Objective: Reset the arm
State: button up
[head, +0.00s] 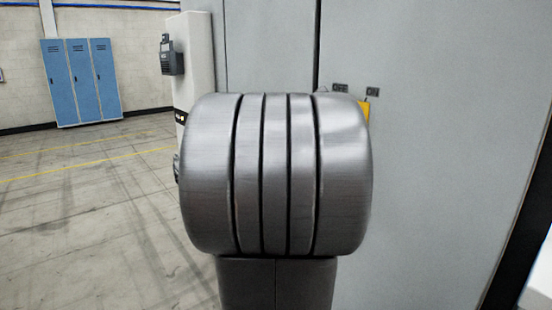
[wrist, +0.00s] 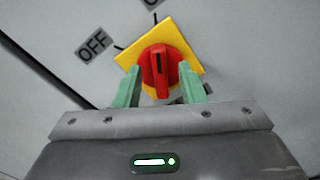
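My gripper (wrist: 160,92) shows in the wrist view with two green fingers, spread apart. A red rotary knob (wrist: 160,70) on a yellow square plate (wrist: 184,42) lies ahead, between and just beyond the fingertips. I cannot tell whether the fingers touch the knob. An "OFF" label (wrist: 93,44) is to its left, and a second label is cut off at the top edge. In the head view my grey arm link hides the gripper and most of the switch; only an edge of the yellow plate (head: 365,108) shows.
A large grey cabinet (head: 440,190) fills the right of the head view. A white column with a dark keypad box (head: 172,57) stands at its left. Blue lockers (head: 83,82) stand by the far wall. The floor (head: 90,220) at left is clear.

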jog(key=shift+w+d, duration=0.1)
jog(key=shift+d, duration=0.1)
jog(key=v, duration=1.4)
jog(key=w+d+n+p, duration=0.6)
jog(key=w+d+p, duration=0.3)
jog(key=d+p, duration=0.1)
jog(key=shift+d+n, duration=0.3)
jog(key=shift+d, duration=0.1)
dwell(0.5)
jog(key=shift+r, duration=0.1)
jog(key=shift+s, duration=0.15)
dwell(0.3)
